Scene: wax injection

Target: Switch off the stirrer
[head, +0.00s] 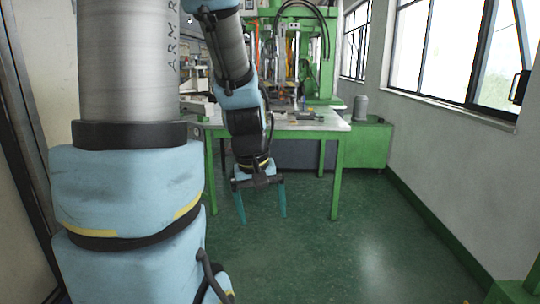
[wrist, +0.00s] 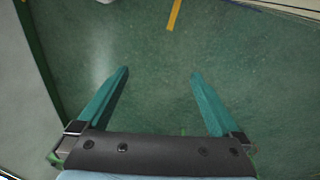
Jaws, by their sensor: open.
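My gripper (head: 262,220) hangs pointing down in front of the green-legged table, over the floor. It is open, and nothing is between its fingers. In the wrist view its two teal fingers (wrist: 160,75) stand wide apart above bare green floor. I cannot make out the stirrer for sure in either view. A green machine (head: 310,55) with hoses and metal columns stands at the back behind the table, and my arm hides part of that area.
The table (head: 335,126) has a pale top with small items on it. A green cabinet (head: 370,143) with a grey cylinder (head: 360,107) on top stands to its right. Windows line the right wall. The green floor (head: 340,250) in front is clear.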

